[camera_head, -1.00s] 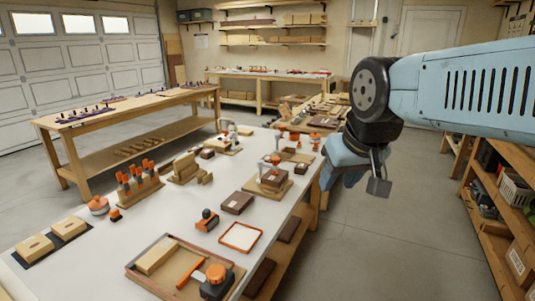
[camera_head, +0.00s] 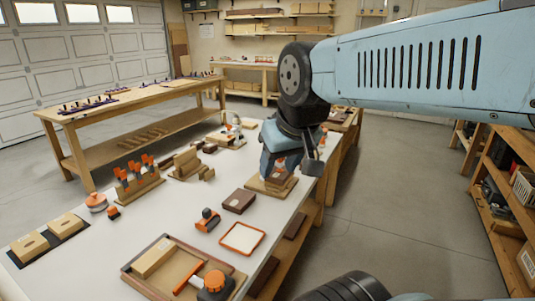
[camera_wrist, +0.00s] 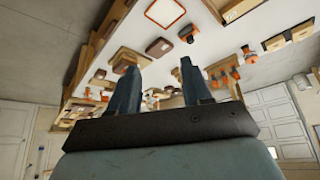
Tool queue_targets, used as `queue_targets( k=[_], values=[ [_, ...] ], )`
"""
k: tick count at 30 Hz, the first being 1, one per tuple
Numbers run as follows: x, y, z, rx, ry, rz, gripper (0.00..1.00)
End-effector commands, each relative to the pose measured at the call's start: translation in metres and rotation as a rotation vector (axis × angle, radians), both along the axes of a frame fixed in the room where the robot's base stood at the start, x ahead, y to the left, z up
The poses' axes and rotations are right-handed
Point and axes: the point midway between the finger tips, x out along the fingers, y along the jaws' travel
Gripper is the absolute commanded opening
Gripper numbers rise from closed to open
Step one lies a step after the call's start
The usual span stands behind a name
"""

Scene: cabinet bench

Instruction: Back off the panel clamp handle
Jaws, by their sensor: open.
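The clamp fixture, a tan base (camera_head: 258,186) with brown blocks (camera_head: 277,183) on it, stands near the bench's right edge in the head view. My gripper (camera_head: 282,164) is over its far side in that view and hides most of the clamp and its handle. Only a small pale and orange bit shows there, and I cannot tell whether I touch it. In the wrist view my gripper (camera_wrist: 160,68) has its two fingers apart with nothing held between them. The brown blocks and tan base (camera_wrist: 128,58) appear beside the left finger, partly covered.
A brown box (camera_head: 238,201), an orange-rimmed square (camera_head: 242,238), an orange and dark block (camera_head: 207,221) and a wooden tray (camera_head: 133,268) lie nearer on the white bench (camera_head: 175,218). An upright rack of orange-handled tools (camera_head: 138,186) stands left. Shelving (camera_head: 490,200) is right; floor between is clear.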

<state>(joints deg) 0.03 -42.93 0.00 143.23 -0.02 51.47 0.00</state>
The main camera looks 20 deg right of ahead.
Motion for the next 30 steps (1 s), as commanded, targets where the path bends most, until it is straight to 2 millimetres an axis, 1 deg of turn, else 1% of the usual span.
queue_targets(
  k=[1,4,5,6,8,11,12,18,24,30],
  values=[
    [0.003,-0.001,0.000,-0.002,-0.002,-0.002,0.54],
    [0.016,-0.005,-0.002,-0.014,-0.018,-0.011,0.64],
    [0.022,0.001,-0.002,-0.020,-0.027,-0.018,0.67],
    [0.033,0.000,-0.004,-0.030,-0.041,-0.024,0.70],
    [0.051,-0.005,-0.006,-0.048,-0.066,-0.031,0.71],
    [0.086,-0.018,-0.012,-0.081,-0.117,-0.043,0.71],
    [0.099,-0.023,-0.015,-0.095,-0.138,-0.046,0.71],
    [0.163,-0.051,-0.033,-0.150,-0.241,-0.048,0.71],
    [0.219,-0.080,-0.057,-0.188,-0.345,-0.036,0.71],
    [0.265,-0.108,-0.085,-0.204,-0.453,-0.018,0.71]
  ],
)
